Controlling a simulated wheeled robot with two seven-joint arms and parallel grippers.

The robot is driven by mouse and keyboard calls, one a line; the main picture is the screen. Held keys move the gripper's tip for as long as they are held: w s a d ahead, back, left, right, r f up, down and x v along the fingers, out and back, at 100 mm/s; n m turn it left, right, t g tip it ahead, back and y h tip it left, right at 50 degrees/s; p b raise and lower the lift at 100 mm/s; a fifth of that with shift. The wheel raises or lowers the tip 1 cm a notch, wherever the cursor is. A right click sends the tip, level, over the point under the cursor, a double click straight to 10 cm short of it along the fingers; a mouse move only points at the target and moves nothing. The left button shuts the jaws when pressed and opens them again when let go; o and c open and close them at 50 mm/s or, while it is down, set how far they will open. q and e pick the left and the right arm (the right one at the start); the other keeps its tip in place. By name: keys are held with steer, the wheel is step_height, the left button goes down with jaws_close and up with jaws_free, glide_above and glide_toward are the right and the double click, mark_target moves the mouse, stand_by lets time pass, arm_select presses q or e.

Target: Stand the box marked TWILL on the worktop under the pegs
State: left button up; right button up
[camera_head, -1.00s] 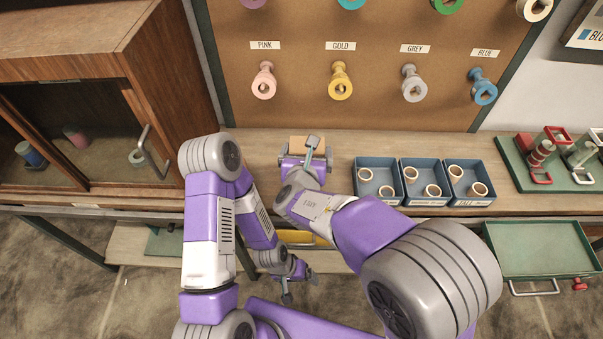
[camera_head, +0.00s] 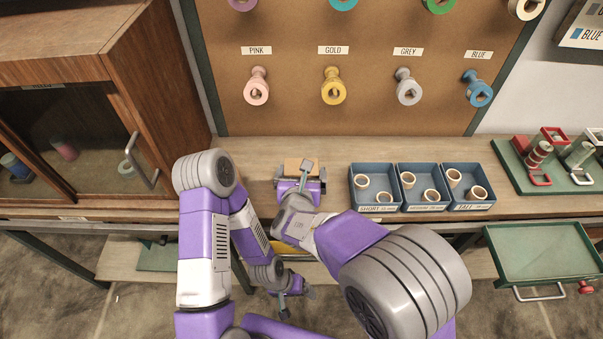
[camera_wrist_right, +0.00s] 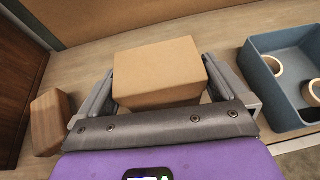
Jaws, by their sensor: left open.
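A plain brown box (camera_head: 291,165) is over the worktop (camera_head: 245,163) below the peg board, under the PINK and GOLD pegs. My right gripper (camera_head: 301,179) has its fingers on both sides of it. In the right wrist view the box (camera_wrist_right: 160,72) sits between the fingers, close against both. No TWILL marking shows on the faces in view. I cannot tell whether its underside touches the worktop. My left gripper (camera_head: 296,297) is open and empty, low in front of the worktop's front edge.
Blue bins (camera_head: 375,208) with tape rings stand right of the box. A wooden cabinet (camera_head: 165,90) is at the left. A wooden block (camera_wrist_right: 50,120) shows left of the gripper in the right wrist view. A green tray (camera_head: 540,262) sits at the lower right. Worktop behind the box is clear.

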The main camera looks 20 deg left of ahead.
steer(key=shift+r, duration=0.15)
steer(key=shift+s+r+p, duration=0.2)
steer(key=shift+p, duration=0.1)
steer(key=p+v, duration=0.3)
steer(key=v, duration=0.9)
steer(key=s+d+f+n+g, duration=0.3)
steer(key=d+f+n, duration=0.4)
steer(key=f+n, duration=0.3)
steer(key=s+d+f+n+g+y, duration=0.1)
steer(key=s+d+f+n+g, duration=0.2)
steer(key=f+n, duration=0.7)
steer(key=s+d+f+n+g, duration=0.3)
steer(key=d+f+n+g, duration=0.3)
steer(key=d+f+n, duration=0.5)
step_height(320, 180, down, 3)
steer(key=shift+d+r+g+y, duration=0.1)
steer(key=shift+d+g+y, duration=0.2)
steer(key=shift+g, duration=0.1)
